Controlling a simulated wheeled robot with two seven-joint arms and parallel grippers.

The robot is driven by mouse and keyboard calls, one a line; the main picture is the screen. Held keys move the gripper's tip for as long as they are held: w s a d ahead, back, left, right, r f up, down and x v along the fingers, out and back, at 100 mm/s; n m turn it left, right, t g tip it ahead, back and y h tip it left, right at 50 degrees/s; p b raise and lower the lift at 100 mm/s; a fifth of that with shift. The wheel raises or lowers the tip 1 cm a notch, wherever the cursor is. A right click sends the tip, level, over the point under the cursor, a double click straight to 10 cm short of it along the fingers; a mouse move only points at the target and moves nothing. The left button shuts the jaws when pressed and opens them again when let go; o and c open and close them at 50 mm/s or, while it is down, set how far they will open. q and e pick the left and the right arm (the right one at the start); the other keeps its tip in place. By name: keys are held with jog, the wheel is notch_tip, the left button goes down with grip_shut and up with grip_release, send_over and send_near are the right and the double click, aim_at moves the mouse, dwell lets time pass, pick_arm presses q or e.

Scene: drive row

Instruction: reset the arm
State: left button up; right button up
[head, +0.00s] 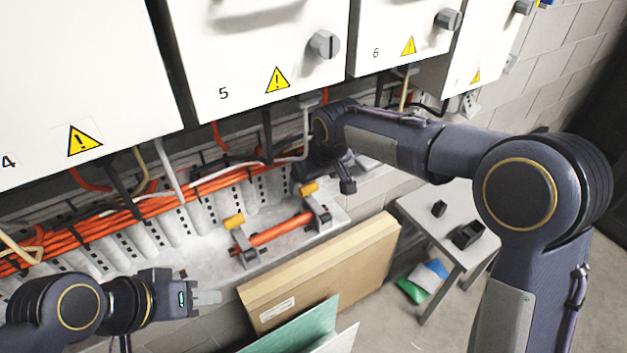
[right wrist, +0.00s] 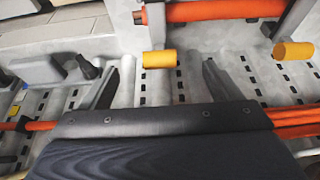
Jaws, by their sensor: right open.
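My right arm reaches in from the right in the head view, its gripper (head: 326,178) in front of the cable tray below cabinet 5. In the right wrist view the two dark fingers of this gripper (right wrist: 158,85) stand wide apart with nothing between them. The grey slotted tray lies behind them. The finger gap is not clear from this side.
An orange bar (head: 280,230) on brackets with yellow knobs (head: 309,187) is close to my right gripper. Orange cables (head: 150,207) run along the wall. A cardboard box (head: 330,262), green panel (head: 300,328) and small table (head: 425,205) stand below.

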jog(key=s+d+r+m, duration=0.1)
jog(key=s+d+r, duration=0.1)
jog(key=s+d, duration=0.3)
jog(key=s+d+r+m+y, duration=0.1)
jog(key=s+d+r+m, duration=0.1)
jog(key=d, duration=0.5)
jog(key=s+d+r+m, duration=0.1)
jog(key=s+d+r, duration=0.25)
jog(key=d, duration=0.25)
jog(key=s+d+f+m+t, duration=0.1)
jog(key=s+d+f+m, duration=0.1)
jog(key=s, duration=0.8)
jog(key=s+d+f+m+t, duration=0.1)
jog(key=s+d+f+m, duration=0.2)
jog(key=s, duration=0.7)
jog(key=shift+d+f, duration=0.15)
jog(key=shift+d, duration=0.8)
